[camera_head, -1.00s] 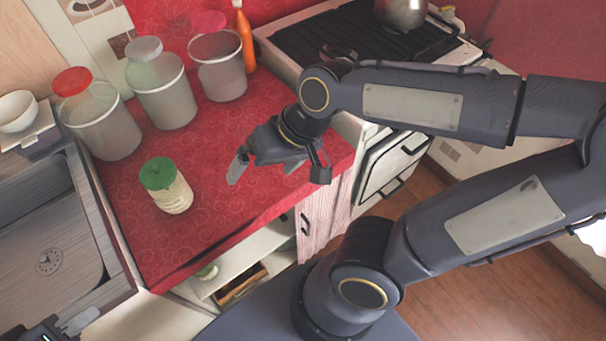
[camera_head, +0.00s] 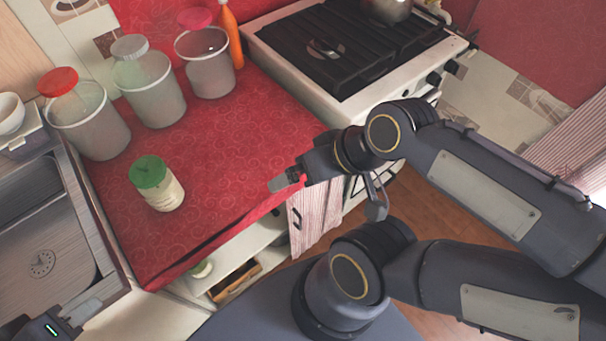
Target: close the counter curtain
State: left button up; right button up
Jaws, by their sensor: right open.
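The counter curtain (camera_head: 322,211) is a pink-and-white striped cloth bunched at the right end of the red counter's front, with a dark handle on its left side. Left of it the shelf opening is uncovered. My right gripper (camera_head: 328,192) is open at the counter's front right edge, just above the curtain; one fingertip lies over the counter top and the other hangs in front. It hides the curtain's top, and I cannot tell whether it touches the cloth. My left gripper (camera_head: 72,321) shows only partly at the bottom left corner, its jaw state unclear.
A green-lidded jar (camera_head: 158,184) stands on the red counter (camera_head: 225,190), with several lidded canisters and an orange bottle (camera_head: 230,38) behind. The open shelf (camera_head: 240,246) holds a wooden box (camera_head: 236,281). The stove (camera_head: 345,50) stands right, the sink (camera_head: 45,260) left.

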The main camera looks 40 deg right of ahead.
aim_at(304, 203)
jog(key=k+l+z, duration=0.15)
jog(key=z, duration=0.3)
jog(key=k+l+z, duration=0.1)
jog(key=l+z, duration=0.2)
jog(key=z, duration=0.15)
